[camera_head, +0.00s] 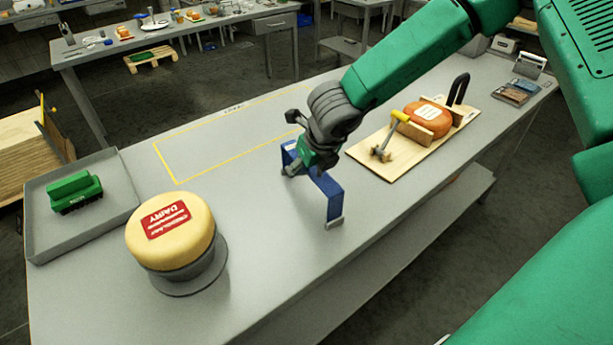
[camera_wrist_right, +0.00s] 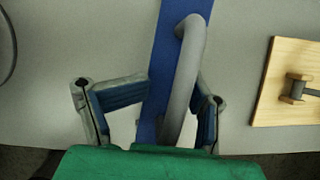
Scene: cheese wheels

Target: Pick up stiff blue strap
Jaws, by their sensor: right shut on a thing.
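The stiff blue strap (camera_head: 325,185) is on or just above the table near its middle, bent down at its ends with a grey piece at the near end. I cannot tell whether it touches the table. My right gripper (camera_head: 308,160) is over its upper part. In the right wrist view the blue strap (camera_wrist_right: 170,50) runs between the fingers of my right gripper (camera_wrist_right: 165,97), with a curved grey handle (camera_wrist_right: 188,75) on it. The right gripper is shut on the strap; the exact contact is partly hidden. My left gripper is not in view.
A yellow cheese wheel (camera_head: 172,228) sits on a round grey stand (camera_head: 205,278) at the front left. A grey tray (camera_head: 125,205) holds a green object (camera_head: 75,190). A wooden board (camera_head: 375,160) with an orange wheel (camera_head: 432,118) and clamp lies right. A yellow-outlined area (camera_head: 200,150) is clear.

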